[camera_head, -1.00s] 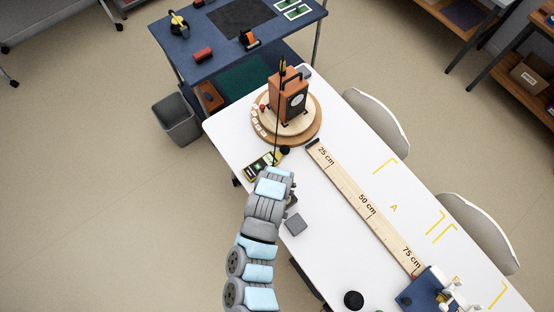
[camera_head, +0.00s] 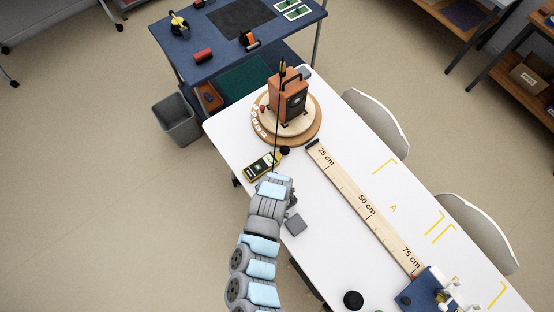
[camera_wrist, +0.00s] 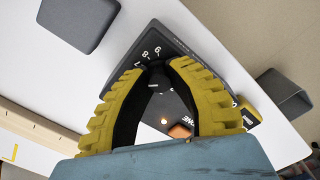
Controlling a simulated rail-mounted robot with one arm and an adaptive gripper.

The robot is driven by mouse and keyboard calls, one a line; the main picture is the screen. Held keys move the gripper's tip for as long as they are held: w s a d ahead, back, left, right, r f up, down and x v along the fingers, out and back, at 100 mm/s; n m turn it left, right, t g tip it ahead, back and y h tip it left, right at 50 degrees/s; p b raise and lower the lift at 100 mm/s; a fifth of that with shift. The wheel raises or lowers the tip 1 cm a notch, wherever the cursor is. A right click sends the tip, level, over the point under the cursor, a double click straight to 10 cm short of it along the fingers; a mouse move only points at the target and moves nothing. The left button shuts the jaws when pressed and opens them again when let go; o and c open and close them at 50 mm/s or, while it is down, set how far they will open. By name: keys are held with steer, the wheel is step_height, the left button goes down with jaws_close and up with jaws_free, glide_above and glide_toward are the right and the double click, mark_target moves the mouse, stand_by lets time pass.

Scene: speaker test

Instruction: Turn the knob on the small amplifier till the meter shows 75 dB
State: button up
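The small amplifier (camera_wrist: 205,68) is a dark box with white numerals around its knob. It shows in the wrist view; in the camera_head view my arm hides most of it. The dark knob (camera_wrist: 156,78) sits between the tips of my gripper's two ridged yellow fingers. My gripper (camera_wrist: 155,68) looks shut on it, though the black pads and dark knob blend together. The sound meter (camera_head: 262,165), dark with yellow edges, lies on the table just beyond my gripper; its reading is too small to make out. The orange-brown speaker (camera_head: 289,96) stands on a round wooden turntable (camera_head: 313,137).
The white table (camera_head: 345,120) carries a wooden ruler (camera_head: 350,190), a grey block (camera_head: 295,225), a black round object (camera_head: 353,300) and a blue device (camera_head: 425,290). A grey bin (camera_head: 178,122) and a blue bench (camera_head: 225,50) stand beyond the table. Two chairs line the right edge.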

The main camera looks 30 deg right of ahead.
steer(key=shift+f+m+b, duration=0.15)
steer(key=shift+m+b, duration=0.15)
steer(key=shift+b, duration=0.15)
jaws_close()
steer(key=shift+b, duration=0.3)
steer(key=shift+m+b, duration=0.35)
steer(key=shift+m, duration=0.25)
steer(key=o, duration=0.6)
jaws_free()
steer(key=shift+c, duration=0.2)
steer(key=shift+r, duration=0.2)
